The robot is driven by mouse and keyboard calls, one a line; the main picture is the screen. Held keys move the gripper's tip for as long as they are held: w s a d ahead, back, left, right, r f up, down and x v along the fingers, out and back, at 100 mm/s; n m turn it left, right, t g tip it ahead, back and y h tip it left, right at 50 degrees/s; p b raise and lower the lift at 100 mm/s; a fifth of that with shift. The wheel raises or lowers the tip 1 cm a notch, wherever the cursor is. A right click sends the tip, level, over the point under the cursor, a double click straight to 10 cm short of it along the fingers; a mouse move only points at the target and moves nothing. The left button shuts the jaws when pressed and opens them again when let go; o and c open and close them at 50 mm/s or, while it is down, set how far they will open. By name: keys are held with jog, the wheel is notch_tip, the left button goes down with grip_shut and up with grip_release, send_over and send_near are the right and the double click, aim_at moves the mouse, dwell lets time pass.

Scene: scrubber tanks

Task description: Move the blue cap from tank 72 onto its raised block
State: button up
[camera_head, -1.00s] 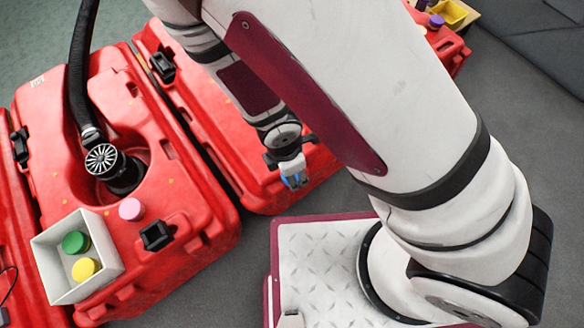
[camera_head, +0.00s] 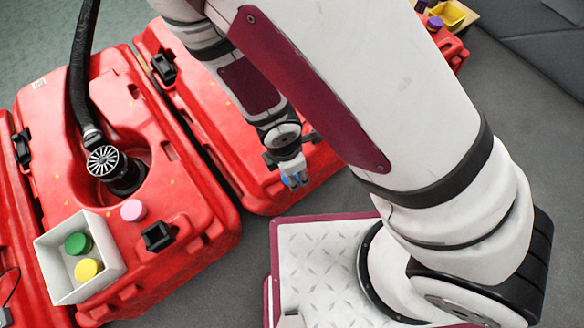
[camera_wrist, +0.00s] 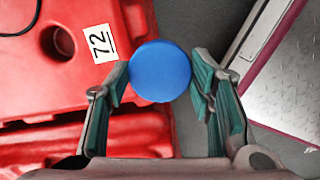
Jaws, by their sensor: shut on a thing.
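The blue cap (camera_wrist: 160,71) is round and sits between the fingertips of my gripper (camera_wrist: 161,90) in the wrist view. The gripper is shut on it. Tank 72 (camera_wrist: 50,85) is red and shows its white "72" label (camera_wrist: 101,43) beside the cap. In the head view my gripper (camera_head: 294,180) is over the near end of the middle red tank (camera_head: 262,190), with a little blue visible at its tips. How far the cap is above the tank is hard to tell. I cannot make out the raised block.
A red tank at left (camera_head: 190,205) holds a black hose with a round grille (camera_head: 103,160), a pink cap (camera_head: 133,210) and a white box (camera_head: 52,262) with a green cap (camera_head: 77,244) and a yellow cap (camera_head: 87,269). A yellow tray (camera_head: 452,14) is at top right. Grey floor lies between.

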jog(key=shift+r+p, duration=1.95)
jog(key=shift+r, duration=0.4)
